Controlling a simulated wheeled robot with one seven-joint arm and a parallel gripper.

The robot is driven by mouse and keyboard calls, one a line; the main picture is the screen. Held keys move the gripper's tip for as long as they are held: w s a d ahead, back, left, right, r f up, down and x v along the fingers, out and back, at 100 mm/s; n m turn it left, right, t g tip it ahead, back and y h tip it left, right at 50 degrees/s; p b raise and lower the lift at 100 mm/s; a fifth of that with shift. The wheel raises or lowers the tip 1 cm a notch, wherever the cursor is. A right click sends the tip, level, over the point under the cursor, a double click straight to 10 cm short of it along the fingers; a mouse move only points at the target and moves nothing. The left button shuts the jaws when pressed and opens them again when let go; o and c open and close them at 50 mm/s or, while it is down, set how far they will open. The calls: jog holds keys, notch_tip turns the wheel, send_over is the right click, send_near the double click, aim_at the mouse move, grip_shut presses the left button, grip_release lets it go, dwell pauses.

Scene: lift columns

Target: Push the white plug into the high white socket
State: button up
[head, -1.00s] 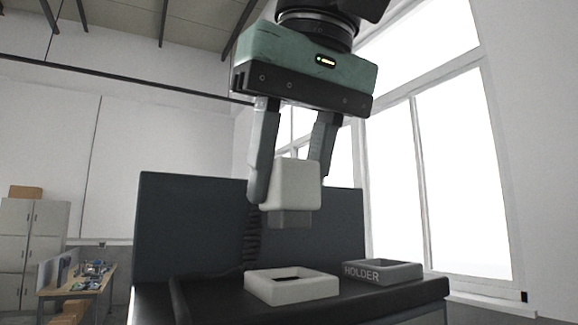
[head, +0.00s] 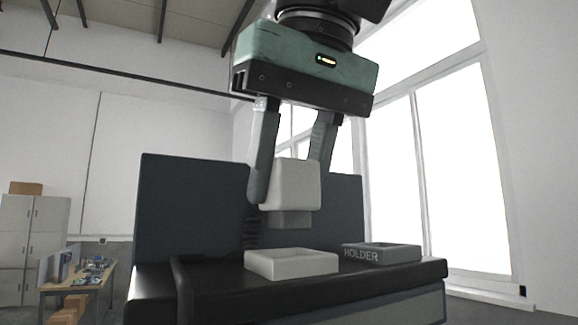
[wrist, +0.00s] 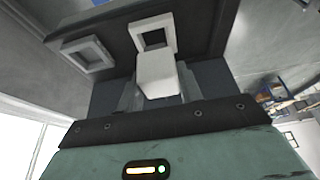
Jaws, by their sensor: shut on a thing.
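The white plug (head: 291,186) is a pale block with a grey lower end. My gripper (head: 288,190) is shut on it and holds it upright above the white socket (head: 291,265). A clear gap shows between the plug's lower end and the socket. The socket is a low square frame on the black top of the column. In the wrist view the plug (wrist: 158,75) covers the near part of the area below the socket (wrist: 153,36), whose dark opening is visible.
A grey tray marked HOLDER (head: 382,253) stands right of the socket on the same black top (head: 240,300). A dark upright panel (head: 190,210) rises behind. A workbench (head: 82,283) and cabinets (head: 30,240) are far left.

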jog(key=shift+f+b, duration=0.7)
jog(key=shift+f, duration=0.3)
dwell(0.6)
jog(key=o, duration=1.6)
jog(key=shift+c, duration=0.2)
jog(key=shift+r+p, duration=3.55)
jog(key=shift+p, duration=0.25)
